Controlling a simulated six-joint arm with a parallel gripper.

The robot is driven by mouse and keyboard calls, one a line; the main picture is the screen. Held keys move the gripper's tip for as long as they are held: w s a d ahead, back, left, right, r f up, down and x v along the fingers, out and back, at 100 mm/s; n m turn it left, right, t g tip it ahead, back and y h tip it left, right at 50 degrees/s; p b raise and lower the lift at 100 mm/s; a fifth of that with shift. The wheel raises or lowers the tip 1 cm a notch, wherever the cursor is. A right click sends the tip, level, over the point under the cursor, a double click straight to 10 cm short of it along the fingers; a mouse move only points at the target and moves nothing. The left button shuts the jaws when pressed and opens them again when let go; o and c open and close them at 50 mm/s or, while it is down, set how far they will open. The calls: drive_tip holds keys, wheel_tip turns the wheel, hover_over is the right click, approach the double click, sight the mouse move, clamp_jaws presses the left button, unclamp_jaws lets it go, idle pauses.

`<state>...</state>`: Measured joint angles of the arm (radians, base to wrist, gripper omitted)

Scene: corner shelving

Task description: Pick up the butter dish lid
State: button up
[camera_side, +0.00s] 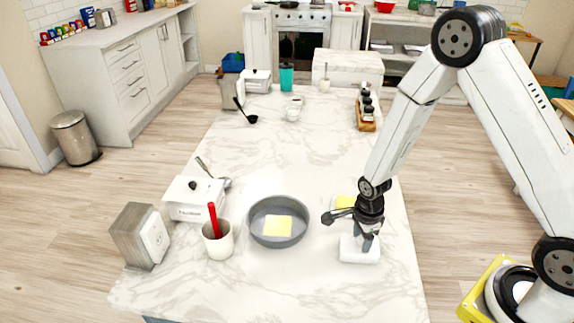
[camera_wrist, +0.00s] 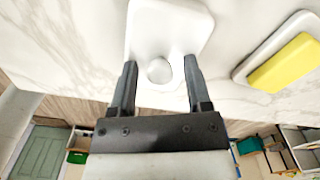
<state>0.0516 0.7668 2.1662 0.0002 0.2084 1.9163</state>
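The butter dish lid (camera_side: 358,254) is a white rounded block with a round knob, lying on the marble counter near its right front part. It also shows in the wrist view (camera_wrist: 180,22). My gripper (camera_side: 368,238) is over the lid, pointing down. In the wrist view my gripper (camera_wrist: 161,66) is open, with one finger on each side of the knob and a visible gap to it. The butter dish base with yellow butter (camera_wrist: 285,62) is apart from the lid. In the side view the butter (camera_side: 345,201) is partly hidden behind my gripper.
A grey pan (camera_side: 256,231) with a yellow slab in it stands left of the lid. Further left are a white cup (camera_side: 218,244) with a red handle, a toaster (camera_side: 142,236) and a white lidded box (camera_side: 192,209). The counter's middle (camera_side: 290,155) is clear.

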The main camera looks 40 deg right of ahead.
clamp_jaws()
drive_tip(key=shift+r, duration=0.2)
wheel_tip(320, 180, up, 10)
drive_tip(key=shift+f, duration=0.15)
idle(0.7)
idle(0.5)
drive_tip(key=w+d+f+m, duration=0.1)
drive_tip(key=w+d, duration=0.8)
drive_tip(key=w, duration=0.3)
drive_tip(key=shift+w+d+f, duration=0.15)
drive_tip(key=shift+w+d, duration=0.15)
drive_tip(key=shift+d, duration=0.05)
